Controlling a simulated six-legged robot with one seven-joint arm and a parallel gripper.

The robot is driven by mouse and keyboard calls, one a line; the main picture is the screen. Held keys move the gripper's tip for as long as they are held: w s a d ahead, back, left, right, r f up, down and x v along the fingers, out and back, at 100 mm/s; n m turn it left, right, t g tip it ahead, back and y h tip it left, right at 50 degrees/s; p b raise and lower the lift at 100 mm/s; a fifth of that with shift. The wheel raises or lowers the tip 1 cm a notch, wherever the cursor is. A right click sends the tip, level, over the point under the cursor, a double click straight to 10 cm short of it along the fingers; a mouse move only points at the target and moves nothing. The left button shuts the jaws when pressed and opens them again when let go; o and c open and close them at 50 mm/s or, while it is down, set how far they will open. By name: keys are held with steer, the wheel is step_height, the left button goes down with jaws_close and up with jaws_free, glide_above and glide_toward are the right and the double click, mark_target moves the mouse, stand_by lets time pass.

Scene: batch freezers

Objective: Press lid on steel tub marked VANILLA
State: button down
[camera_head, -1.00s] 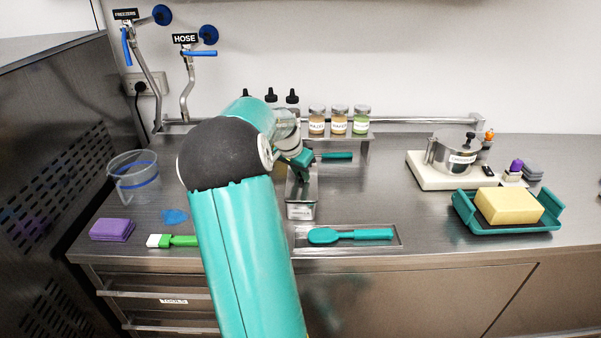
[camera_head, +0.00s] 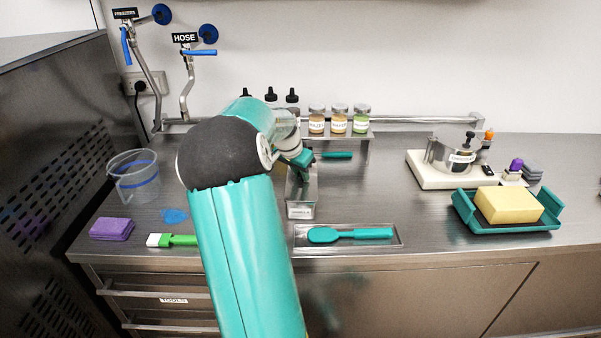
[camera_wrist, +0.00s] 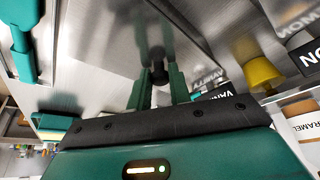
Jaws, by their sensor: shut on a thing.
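The steel tub (camera_head: 301,211) is a narrow, deep pan near the middle of the counter, with a small label on its front wall that is too small to read for certain. My gripper (camera_head: 303,158) is over its back part, partly hidden by my arm. In the wrist view my gripper (camera_wrist: 160,84) is shut on the black knob (camera_wrist: 158,71) of a shiny steel lid (camera_wrist: 100,42), with one finger on each side. The lid looks flat under the knob. Whether its rim sits fully down on the tub cannot be told.
A tray with a teal spatula (camera_head: 350,235) lies in front of the tub. Labelled jars (camera_head: 339,120) and dark bottles stand behind. A steel pot (camera_head: 456,154) and teal sponge tray (camera_head: 462,216) are right.

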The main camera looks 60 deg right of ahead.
stand_by(0.3)
steer(key=c, duration=0.7)
jaws_free()
steer(key=shift+r, duration=3.5)
jaws_close()
steer(key=shift+f, duration=0.7)
